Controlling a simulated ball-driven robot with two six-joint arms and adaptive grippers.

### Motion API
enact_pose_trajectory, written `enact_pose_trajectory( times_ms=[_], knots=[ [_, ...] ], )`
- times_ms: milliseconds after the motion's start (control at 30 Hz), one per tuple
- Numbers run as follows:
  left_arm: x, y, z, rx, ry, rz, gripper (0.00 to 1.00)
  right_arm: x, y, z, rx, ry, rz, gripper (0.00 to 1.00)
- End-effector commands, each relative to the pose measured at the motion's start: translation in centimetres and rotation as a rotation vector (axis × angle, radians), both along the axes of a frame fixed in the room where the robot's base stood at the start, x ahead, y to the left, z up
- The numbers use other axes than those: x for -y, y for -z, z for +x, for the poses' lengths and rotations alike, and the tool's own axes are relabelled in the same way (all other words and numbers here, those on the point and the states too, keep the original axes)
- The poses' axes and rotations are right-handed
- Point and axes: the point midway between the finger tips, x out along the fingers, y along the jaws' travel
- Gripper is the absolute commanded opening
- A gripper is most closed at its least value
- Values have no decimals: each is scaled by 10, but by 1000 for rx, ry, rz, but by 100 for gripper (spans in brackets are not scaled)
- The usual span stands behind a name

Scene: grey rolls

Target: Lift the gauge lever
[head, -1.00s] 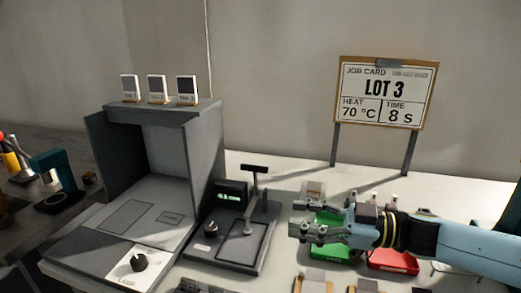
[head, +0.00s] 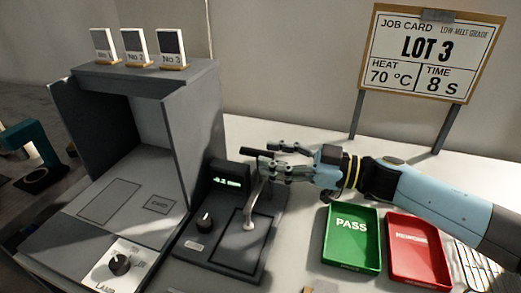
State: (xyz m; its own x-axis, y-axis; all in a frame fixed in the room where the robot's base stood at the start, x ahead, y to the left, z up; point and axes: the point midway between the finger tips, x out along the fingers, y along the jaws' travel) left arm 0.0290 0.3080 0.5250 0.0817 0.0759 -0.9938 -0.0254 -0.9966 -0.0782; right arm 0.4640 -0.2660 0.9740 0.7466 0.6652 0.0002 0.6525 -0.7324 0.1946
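The gauge (head: 220,250) is a dark grey block with a lit green readout (head: 230,182), a round knob and a lever. The gauge lever (head: 252,206) rises from a slot plate and ends in a dark crossbar handle (head: 252,152). My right gripper (head: 268,160) reaches in from the right at the handle's height. Its two fingers are spread, one above the other, overlapping the handle's right end in the head view. Contact with the handle cannot be made out. My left gripper is not in view.
A grey open-fronted booth (head: 115,150) with three small cards on top stands left of the gauge. A green PASS tray (head: 350,262) and a red tray (head: 417,270) lie right of it. A job card (head: 425,55) on posts stands behind.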

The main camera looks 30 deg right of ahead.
Motion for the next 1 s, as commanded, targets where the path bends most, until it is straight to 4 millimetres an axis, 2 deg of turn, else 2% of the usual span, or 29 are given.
enact_pose_trajectory(
  times_ms=[200, 567, 867, 1000],
  knots=[
    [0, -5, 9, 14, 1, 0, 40, -18, -1, 21, 1, 0, 2, 40],
    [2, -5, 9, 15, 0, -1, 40, -22, 0, 24, -2, -1, 0, 39],
    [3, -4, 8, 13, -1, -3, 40, -22, 0, 24, -1, -2, -1, 0],
    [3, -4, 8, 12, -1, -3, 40, -22, 0, 24, -1, -2, -1, 0]
  ],
)
